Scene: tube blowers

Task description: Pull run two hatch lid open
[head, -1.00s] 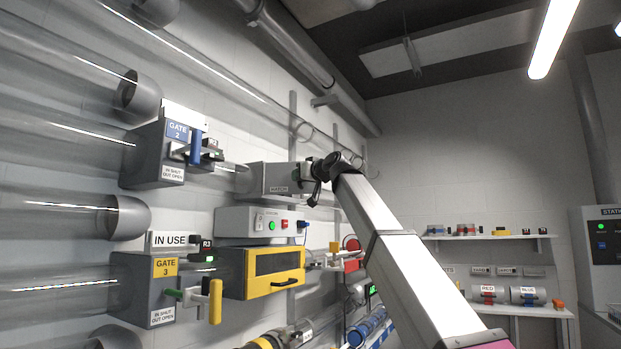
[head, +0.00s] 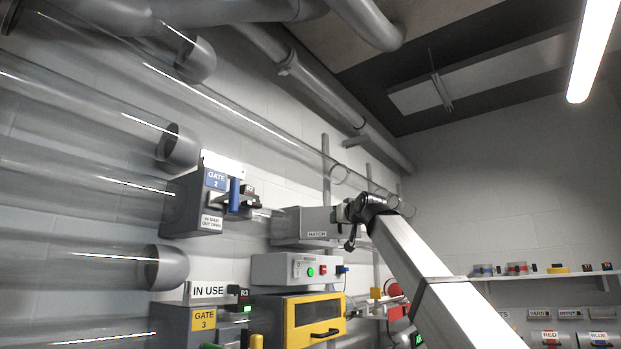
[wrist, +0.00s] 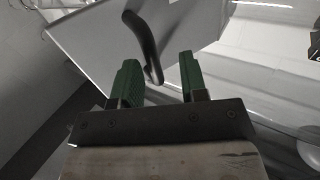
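The run two hatch is a grey box (head: 300,222) labelled HATCH, in line with the blue-labelled Gate 2 box (head: 190,205) in the head view. In the wrist view its grey panel (wrist: 95,35) carries a dark curved handle (wrist: 145,45). My gripper (wrist: 159,63) has green fingers spread apart. The handle's lower end shows between the two fingers, nearer the left one; I cannot tell whether it touches. In the head view my gripper (head: 342,219) is at the right end of the hatch box, its fingertips mostly hidden. I see no gap at the lid.
Below the hatch are a control box (head: 300,269) with green and red buttons and a yellow-framed cabinet (head: 312,318). Clear tubes (head: 90,180) run along the left wall. A shelf (head: 540,275) with small items is at the right. The space right of my arm is open.

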